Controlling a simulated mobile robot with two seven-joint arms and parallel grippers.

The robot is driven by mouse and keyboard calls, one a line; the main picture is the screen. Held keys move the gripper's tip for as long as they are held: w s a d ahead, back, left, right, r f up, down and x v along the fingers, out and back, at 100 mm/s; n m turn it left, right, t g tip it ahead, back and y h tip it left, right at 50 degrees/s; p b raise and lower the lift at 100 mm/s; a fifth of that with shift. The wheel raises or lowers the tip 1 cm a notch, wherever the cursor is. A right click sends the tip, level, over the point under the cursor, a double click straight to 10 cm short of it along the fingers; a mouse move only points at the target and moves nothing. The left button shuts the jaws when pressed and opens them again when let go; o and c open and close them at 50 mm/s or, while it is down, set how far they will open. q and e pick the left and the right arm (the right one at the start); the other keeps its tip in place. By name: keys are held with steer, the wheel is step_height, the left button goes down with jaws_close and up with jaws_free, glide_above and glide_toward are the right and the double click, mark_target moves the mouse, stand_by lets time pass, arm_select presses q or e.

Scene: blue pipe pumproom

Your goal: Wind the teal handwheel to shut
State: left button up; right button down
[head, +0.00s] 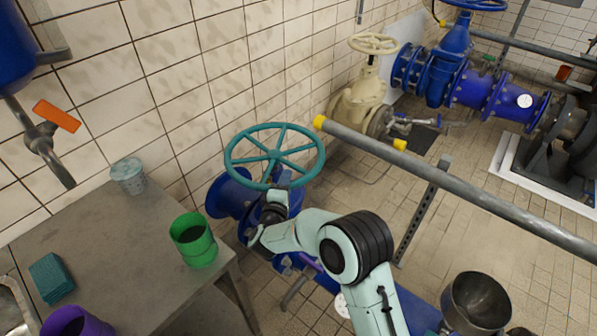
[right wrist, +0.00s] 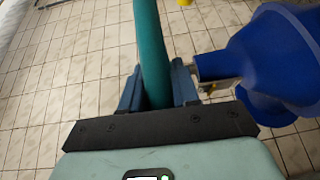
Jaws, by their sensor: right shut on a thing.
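The teal handwheel (head: 238,138) lies nearly flat on top of a blue valve (head: 232,196) beside the tiled wall in the head view. My right gripper (head: 279,190) is at the near rim of the wheel. In the right wrist view the teal rim (right wrist: 151,45) runs between the two fingers of the gripper (right wrist: 158,88), which is shut on it. The blue valve body (right wrist: 275,55) shows at the right of that view. The fingertips are partly hidden by the arm in the head view. My left gripper is not in view.
A steel table (head: 95,225) at the left holds a green cup (head: 195,243), a patterned cup (head: 128,176), a purple cup (head: 75,324) and a teal sponge (head: 51,278). A grey rail with a yellow end (head: 480,208) crosses right of the wheel. A cream valve (head: 358,98) stands behind.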

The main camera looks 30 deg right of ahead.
steer(key=shift+w+a+m+g+h+p, duration=0.2)
steer(key=shift+a+m+g+h+p, duration=0.45)
steer(key=shift+a+p, duration=0.2)
steer(key=c, duration=0.9)
jaws_free()
steer(key=v, duration=1.2)
steer(key=shift+p, duration=0.35)
